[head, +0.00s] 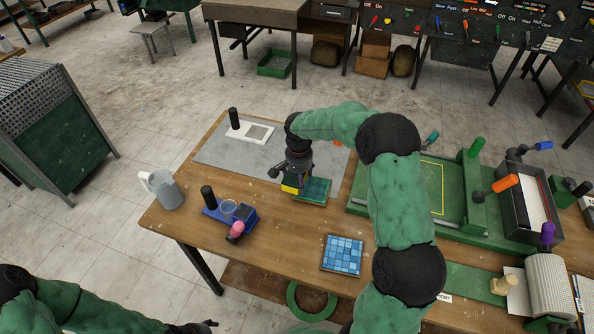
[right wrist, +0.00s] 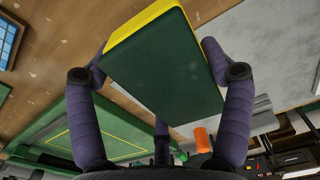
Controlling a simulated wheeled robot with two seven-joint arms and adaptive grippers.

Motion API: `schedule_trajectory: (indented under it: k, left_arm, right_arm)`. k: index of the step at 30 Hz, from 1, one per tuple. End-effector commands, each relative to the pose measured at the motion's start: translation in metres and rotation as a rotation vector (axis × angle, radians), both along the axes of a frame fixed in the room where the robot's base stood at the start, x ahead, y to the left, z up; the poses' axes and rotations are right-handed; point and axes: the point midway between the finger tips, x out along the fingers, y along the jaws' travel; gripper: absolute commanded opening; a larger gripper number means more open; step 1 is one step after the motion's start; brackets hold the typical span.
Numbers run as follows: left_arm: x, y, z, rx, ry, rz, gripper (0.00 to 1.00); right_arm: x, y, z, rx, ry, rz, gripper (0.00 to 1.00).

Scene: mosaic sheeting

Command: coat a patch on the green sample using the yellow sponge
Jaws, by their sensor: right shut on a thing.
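My right gripper (head: 294,183) is shut on the yellow sponge (head: 291,187), which also shows in the right wrist view (right wrist: 165,70). The sponge has yellow sides and a dark green face, with the fingers on opposite sides of it. The green sample (head: 318,190) is a small green square lying on the table just right of the sponge. The gripper and sponge partly cover its left side. I cannot tell whether the sponge touches it. My left gripper (head: 200,326) shows only as a small dark part at the bottom edge.
A blue mosaic tile sheet (head: 343,255) lies in front on the wooden table (head: 190,232). A blue holder (head: 215,212) and grey pitcher (head: 165,190) stand left. A grey mat (head: 215,155) lies behind. A green press bed (head: 405,190) and dark box (head: 510,200) fill the right.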

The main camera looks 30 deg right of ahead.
Motion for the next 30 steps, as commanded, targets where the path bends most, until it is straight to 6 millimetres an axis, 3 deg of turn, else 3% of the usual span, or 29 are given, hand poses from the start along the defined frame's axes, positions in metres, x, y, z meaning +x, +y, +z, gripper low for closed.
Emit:
schedule_trajectory:
  k: [9, 30]
  left_arm:
    - [0.000, 0.000, 0.017, 0.000, 0.000, 0.000, 0.61]
    - [0.000, 0.000, 0.014, 0.000, 0.000, 0.000, 0.61]
  right_arm:
    - [0.000, -0.006, 0.027, -0.001, -0.001, 0.001, 0.28]
    - [-0.004, 0.000, 0.030, 0.000, -0.002, 0.005, 0.28]
